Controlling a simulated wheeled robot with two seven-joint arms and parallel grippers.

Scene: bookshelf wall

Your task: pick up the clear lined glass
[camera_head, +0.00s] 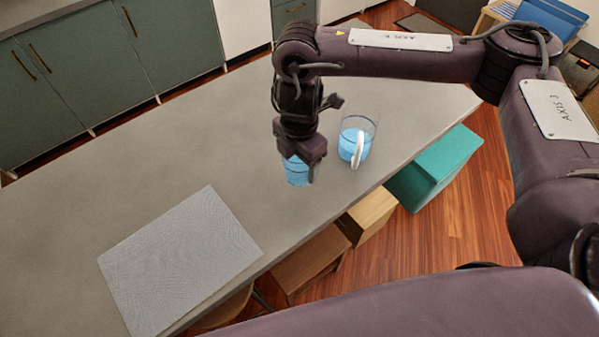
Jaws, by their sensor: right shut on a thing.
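The clear lined glass (296,172) stands on the grey counter, with light blue in it and a dark line around it. My right gripper (302,160) comes down from above and is shut on it. The gripper hides the glass's upper part. I cannot tell whether the glass's base touches the counter. My left gripper is not in view.
A clear pitcher (348,150) with blue in it and a white handle stands just right of the glass. A grey woven mat (180,258) lies at the front left of the counter (120,160). Stools, one teal (436,168), stand along the front edge.

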